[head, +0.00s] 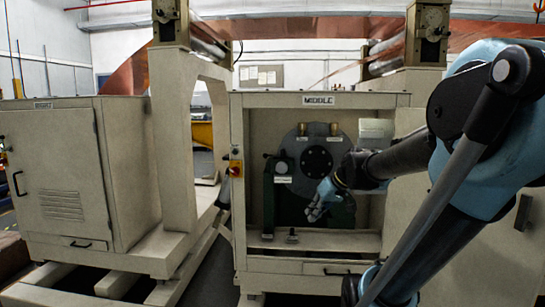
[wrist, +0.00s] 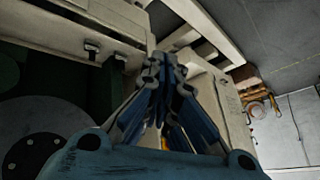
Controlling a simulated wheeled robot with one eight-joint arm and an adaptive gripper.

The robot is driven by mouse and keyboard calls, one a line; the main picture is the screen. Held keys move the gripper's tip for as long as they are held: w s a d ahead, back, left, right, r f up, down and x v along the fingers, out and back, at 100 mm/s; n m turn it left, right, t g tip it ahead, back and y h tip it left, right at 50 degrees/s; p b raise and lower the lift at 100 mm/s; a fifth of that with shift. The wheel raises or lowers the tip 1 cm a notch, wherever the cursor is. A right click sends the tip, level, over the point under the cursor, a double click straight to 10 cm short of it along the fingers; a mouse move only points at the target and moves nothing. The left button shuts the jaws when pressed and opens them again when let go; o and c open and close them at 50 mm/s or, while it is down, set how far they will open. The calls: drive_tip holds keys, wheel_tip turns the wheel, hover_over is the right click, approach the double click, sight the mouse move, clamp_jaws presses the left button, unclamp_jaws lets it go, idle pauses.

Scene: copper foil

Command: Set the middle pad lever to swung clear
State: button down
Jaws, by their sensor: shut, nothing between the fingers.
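The middle cabinet (head: 320,100), labelled MIDDLE, has an open bay with a dark round disc (head: 303,145) inside. A dark green upright piece (head: 268,200) with small pale labels stands at the bay's left. On the bay's lower ledge are two small black handles, one (head: 292,235) and another to its left (head: 267,236); dark handles also show in the wrist view (wrist: 92,48). I cannot tell which part is the pad lever. My gripper (head: 314,213) is in front of the bay's lower part, above and right of the handles. Its fingers (wrist: 158,66) are closed together and empty.
A tall cabinet (head: 62,160) stands at left. Copper foil (head: 290,35) runs overhead between rollers. My arm covers the right side. Open floor shows at right in the wrist view (wrist: 275,60).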

sight(271, 155)
drive_tip(key=w+a+r+n+t+y, duration=0.1)
drive_tip(key=w+a+r+y, duration=0.1)
drive_tip(key=w+r, duration=0.3)
drive_tip(key=w+a+r+n+t+y, duration=0.2)
drive_tip(key=w+r, duration=0.3)
drive_tip(key=w, duration=0.9)
drive_tip(key=w+a+r+n+t+y, duration=0.1)
drive_tip(key=w+r, duration=0.4)
drive_tip(key=w, duration=0.5)
drive_tip(key=shift+a+r+n+t+y, duration=0.35)
drive_tip(key=shift+n+t+y, duration=0.2)
drive_tip(key=shift+y, duration=0.45)
drive_tip(key=shift+a, duration=0.15)
drive_tip(key=x, duration=1.3)
drive_tip(key=shift+w+a+f, duration=0.15)
drive_tip(key=shift+w+a, duration=0.05)
drive_tip(key=shift+a, duration=0.1)
drive_tip(key=shift+d, duration=0.15)
drive_tip(key=shift+t, duration=0.25)
